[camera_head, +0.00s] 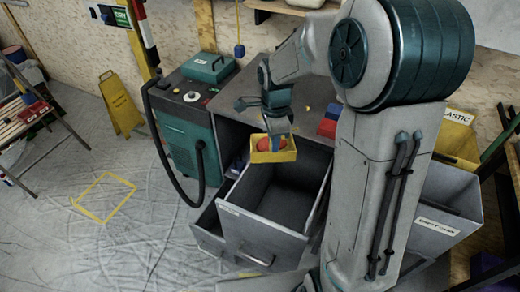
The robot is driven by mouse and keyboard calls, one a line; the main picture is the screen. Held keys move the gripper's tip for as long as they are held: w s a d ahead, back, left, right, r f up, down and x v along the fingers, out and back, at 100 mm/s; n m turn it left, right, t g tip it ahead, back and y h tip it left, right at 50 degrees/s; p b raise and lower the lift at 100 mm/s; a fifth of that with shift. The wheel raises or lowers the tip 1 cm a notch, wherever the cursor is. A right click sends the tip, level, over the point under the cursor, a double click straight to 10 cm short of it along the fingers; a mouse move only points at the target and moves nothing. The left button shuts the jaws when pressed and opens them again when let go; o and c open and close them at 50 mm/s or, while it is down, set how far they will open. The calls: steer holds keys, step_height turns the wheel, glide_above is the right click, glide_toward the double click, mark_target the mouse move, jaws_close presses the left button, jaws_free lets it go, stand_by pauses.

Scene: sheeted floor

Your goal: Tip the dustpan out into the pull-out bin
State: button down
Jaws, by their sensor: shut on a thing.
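The yellow dustpan (287,156) is held just above the back part of the open grey pull-out bin (252,230). It looks roughly level, with something red (265,151) lying in it. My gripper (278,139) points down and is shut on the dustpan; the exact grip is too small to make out. The bin is pulled well out from its cabinet, and the part of its inside that I see looks dark and empty. My arm covers the area right of it.
A smaller grey drawer (208,229) is open left of the bin. A teal machine (184,135) with a black hose stands further left. Red and blue blocks (328,122) lie on the worktop. A yellow floor sign (120,103) stands far left, with clear floor before it.

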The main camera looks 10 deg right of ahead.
steer(key=s+a+r+m+b, duration=0.4)
steer(key=r+m+b, duration=0.1)
steer(key=m, duration=0.6)
steer(key=w+d+g+y, duration=0.1)
steer(key=d+g+y+p, duration=0.1)
steer(key=d+y, duration=0.1)
steer(key=w+d+g+y+p, duration=0.1)
steer(key=y, duration=0.1)
steer(key=shift+w+d+f, duration=0.3)
steer(key=shift+w+d, duration=0.05)
steer(key=shift+w+d+f+g+y+p, duration=0.55)
steer(key=shift+d+y+p, duration=0.45)
steer(key=shift+p, duration=0.55)
steer(key=shift+w+d+f+g+y+p, duration=0.3)
steer(key=shift+w+d+g+y+p, duration=0.55)
steer(key=shift+p, duration=0.75)
steer(key=shift+w+d+f+g+y+p, duration=0.45)
steer(key=shift+d+y+p, duration=0.7)
steer(key=shift+p, duration=0.4)
steer(key=shift+a, duration=0.15)
